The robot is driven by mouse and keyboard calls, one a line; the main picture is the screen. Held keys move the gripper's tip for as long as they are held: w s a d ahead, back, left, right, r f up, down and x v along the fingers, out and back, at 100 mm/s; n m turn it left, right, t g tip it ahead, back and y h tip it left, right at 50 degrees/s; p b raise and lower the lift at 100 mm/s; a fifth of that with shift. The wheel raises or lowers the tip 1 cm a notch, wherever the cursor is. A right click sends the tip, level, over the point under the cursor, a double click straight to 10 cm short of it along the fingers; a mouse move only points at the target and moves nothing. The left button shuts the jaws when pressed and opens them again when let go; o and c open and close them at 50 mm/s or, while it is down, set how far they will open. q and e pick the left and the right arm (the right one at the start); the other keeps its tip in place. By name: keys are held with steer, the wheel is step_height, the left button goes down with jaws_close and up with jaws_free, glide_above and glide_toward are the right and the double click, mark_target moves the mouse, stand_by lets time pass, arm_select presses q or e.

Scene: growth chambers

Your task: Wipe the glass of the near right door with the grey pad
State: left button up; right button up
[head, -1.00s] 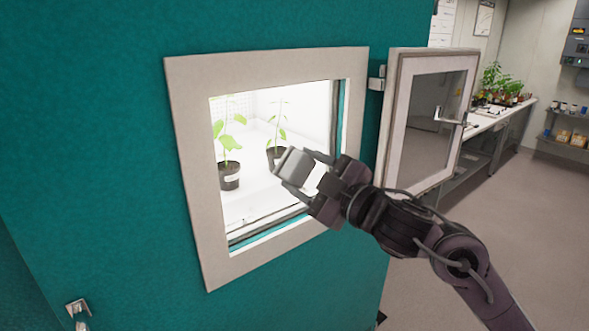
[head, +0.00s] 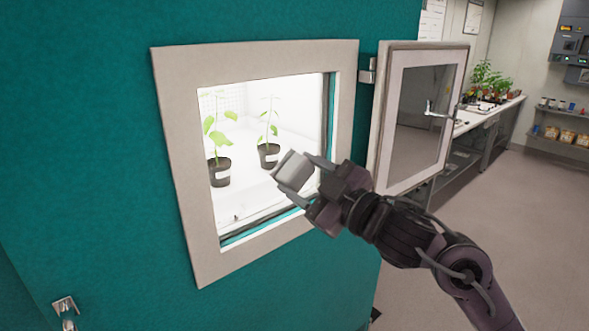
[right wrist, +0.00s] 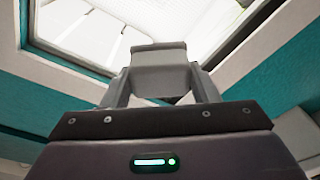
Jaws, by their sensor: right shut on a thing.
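The grey pad (head: 294,171) is held between the fingers of my right gripper (head: 300,182), which is shut on it. It also shows in the right wrist view as a grey block (right wrist: 158,68) between the fingertips. In the head view the pad appears in front of the lower right part of the glass (head: 240,205) of a framed window in the teal door; whether it touches the glass I cannot tell. The pale frame (head: 180,190) surrounds the glass. Two potted plants, one left (head: 219,172) and one right (head: 268,154), stand in the bright chamber behind it. My left gripper is not in view.
A metal latch (head: 65,305) is at lower left. A bench (head: 490,115) with plants runs along the back right. The floor (head: 530,230) at right is clear.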

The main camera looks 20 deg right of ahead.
step_height(320, 180, down, 5)
steer(key=m+t+h+b, duration=0.1)
steer(key=m+b, duration=0.2)
steer(key=m, duration=0.5)
steer(key=f+b+x, duration=0.1)
steer(key=x, duration=0.6)
steer(key=shift+f, duration=0.3)
steer(key=shift+x, duration=1.1)
steer(key=shift+d+f, duration=0.15)
steer(key=shift+d, duration=0.05)
